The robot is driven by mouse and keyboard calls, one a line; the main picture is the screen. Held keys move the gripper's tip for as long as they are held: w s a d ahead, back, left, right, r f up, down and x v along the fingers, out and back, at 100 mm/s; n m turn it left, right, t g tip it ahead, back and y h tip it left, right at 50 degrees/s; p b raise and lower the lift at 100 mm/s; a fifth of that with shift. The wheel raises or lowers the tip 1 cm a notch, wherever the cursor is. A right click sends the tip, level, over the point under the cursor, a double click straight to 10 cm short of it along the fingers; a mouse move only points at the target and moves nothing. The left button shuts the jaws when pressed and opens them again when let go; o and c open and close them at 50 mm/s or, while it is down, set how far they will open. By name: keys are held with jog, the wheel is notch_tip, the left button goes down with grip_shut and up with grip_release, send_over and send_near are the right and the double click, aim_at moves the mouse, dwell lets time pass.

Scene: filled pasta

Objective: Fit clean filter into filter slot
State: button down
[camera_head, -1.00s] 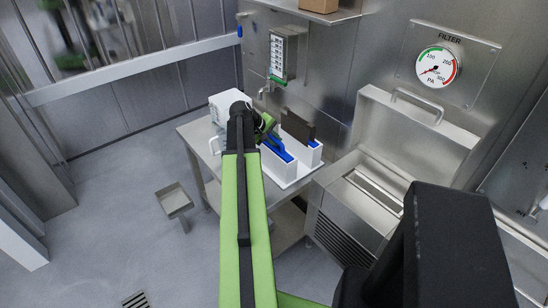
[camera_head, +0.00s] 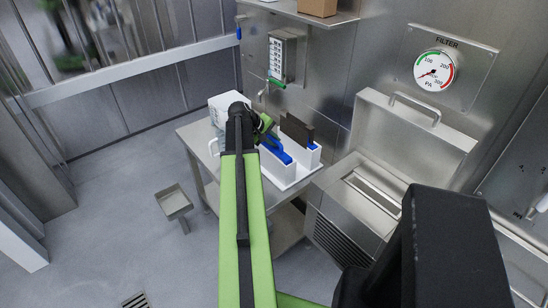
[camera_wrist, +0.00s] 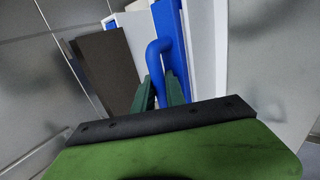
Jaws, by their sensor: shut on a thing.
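The clean filter (camera_head: 276,152), white with a blue edge, stands in a white rack on a steel side table. My gripper (camera_head: 268,130) is at its top. In the wrist view, the dark green fingers (camera_wrist: 162,92) are shut on the filter's blue handle (camera_wrist: 155,52). The filter's blue edge (camera_wrist: 172,40) runs away behind the handle. The filter slot (camera_head: 372,190) is a long opening in the top of the steel unit to the right, with its lid raised. My arm hides part of the rack and filter.
A dark brown filter (camera_head: 297,128) stands close beside the clean one. A white box (camera_head: 226,104) sits at the table's left. The raised lid (camera_head: 413,128) with a handle stands behind the slot. A gauge (camera_head: 437,72) is on the wall. A small steel tray (camera_head: 173,203) stands left.

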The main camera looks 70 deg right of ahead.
jog(key=shift+r, duration=0.3)
notch_tip(320, 180, up, 14)
jog(key=p, duration=1.4)
dwell(1.4)
jog(key=shift+f, duration=0.1)
jog(key=w+a+r+n+p, duration=0.1)
jog(key=w+a+p, duration=0.1)
jog(key=w+a, duration=0.4)
jog(key=w+a+r+n+t+p, duration=0.1)
jog(key=w+a, duration=0.4)
jog(key=w, duration=0.6)
jog(key=shift+a+r+n+t+h+p, duration=0.3)
jog(key=shift+a+r+n+h+p, duration=0.1)
jog(key=shift+r, duration=0.3)
